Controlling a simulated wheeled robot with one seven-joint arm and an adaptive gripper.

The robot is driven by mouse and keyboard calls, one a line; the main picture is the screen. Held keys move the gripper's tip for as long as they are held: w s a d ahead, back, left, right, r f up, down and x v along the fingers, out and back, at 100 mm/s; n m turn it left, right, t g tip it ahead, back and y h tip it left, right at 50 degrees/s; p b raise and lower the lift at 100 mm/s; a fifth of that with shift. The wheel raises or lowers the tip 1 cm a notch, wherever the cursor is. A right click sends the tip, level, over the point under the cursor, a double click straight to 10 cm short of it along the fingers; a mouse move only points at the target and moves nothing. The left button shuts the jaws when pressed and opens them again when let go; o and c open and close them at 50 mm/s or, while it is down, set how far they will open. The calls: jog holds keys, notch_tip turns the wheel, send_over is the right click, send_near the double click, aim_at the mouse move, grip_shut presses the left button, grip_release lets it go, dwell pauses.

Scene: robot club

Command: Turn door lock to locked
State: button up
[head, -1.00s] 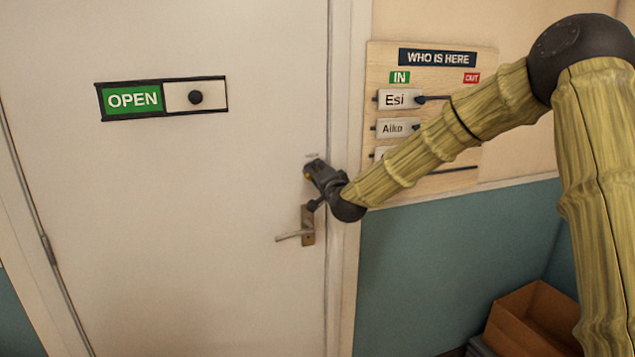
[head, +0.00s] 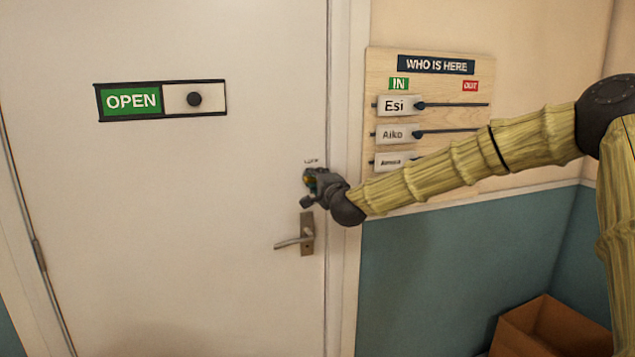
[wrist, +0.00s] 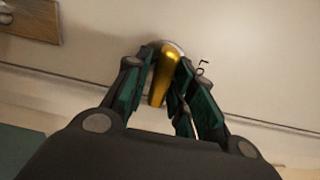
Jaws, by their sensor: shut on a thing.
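The door (head: 180,220) is white and looks shut, with a lever handle (head: 295,241) on a plate near its right edge. Above the handle, my gripper (head: 312,182) is at the door lock, which it mostly hides in the head view. In the wrist view the lock's brass thumb-turn (wrist: 163,75) sits on a round base on the door, between the two fingers of my gripper (wrist: 160,92). My gripper is shut on the turn. A small mark shows on the door beside the lock; I cannot read it.
An OPEN slider sign (head: 160,100) is on the door. A WHO IS HERE board (head: 440,85) with several name sliders hangs right of the frame, behind my arm. A cardboard box (head: 545,325) stands at lower right.

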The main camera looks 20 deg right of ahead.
jog(key=shift+f, duration=0.1)
jog(key=o, duration=0.8)
jog(key=shift+d, duration=0.1)
jog(key=shift+s, duration=0.1)
jog(key=s, duration=1.2)
jog(key=shift+d, duration=0.2)
